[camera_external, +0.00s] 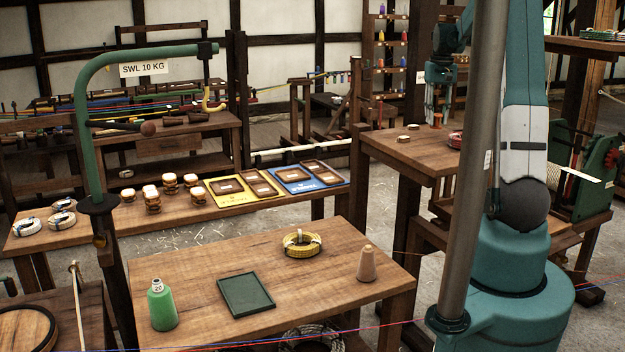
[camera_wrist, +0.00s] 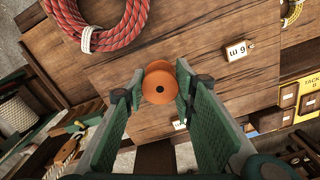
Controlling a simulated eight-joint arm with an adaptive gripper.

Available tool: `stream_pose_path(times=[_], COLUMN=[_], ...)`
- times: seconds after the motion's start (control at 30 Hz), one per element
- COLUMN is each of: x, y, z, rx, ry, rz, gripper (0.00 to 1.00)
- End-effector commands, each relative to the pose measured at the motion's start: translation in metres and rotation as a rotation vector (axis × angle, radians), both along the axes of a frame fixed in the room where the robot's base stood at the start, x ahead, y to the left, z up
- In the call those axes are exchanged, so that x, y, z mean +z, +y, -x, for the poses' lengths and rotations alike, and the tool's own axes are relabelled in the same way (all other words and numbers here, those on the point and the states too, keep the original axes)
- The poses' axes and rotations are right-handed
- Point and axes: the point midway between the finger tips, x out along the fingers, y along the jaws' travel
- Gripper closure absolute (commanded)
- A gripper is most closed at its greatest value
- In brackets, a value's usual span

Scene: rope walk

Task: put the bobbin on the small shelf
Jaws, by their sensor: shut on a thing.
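The bobbin (camera_wrist: 159,86), an orange spool with a dark centre hole, sits between the two green fingers of my gripper (camera_wrist: 158,78) in the wrist view. The fingers are shut on its sides. A rack of narrow shelves (camera_external: 391,67) with small coloured items stands behind, against the wall. I cannot tell for sure whether it is the small shelf.
The front table holds a green tray (camera_external: 246,295), a green bottle (camera_external: 161,306) and a yellow coil (camera_external: 301,245).

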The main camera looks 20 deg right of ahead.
Motion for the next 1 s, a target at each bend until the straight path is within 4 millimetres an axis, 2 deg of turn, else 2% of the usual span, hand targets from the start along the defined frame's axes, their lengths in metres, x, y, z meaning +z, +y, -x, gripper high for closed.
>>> stream_pose_path(times=[0.4, 0.87, 0.9, 1.0], x=[-0.038, -0.043, -0.042, -0.042], y=[0.000, 0.000, 0.000, 0.000], z=[0.000, 0.000, 0.000, 0.000], rx=[0.000, 0.000, 0.000, 0.000], ry=[0.000, 0.000, 0.000, 0.000], rz=[0.000, 0.000, 0.000, 0.000], gripper=[0.82, 0.82, 0.71, 0.58])
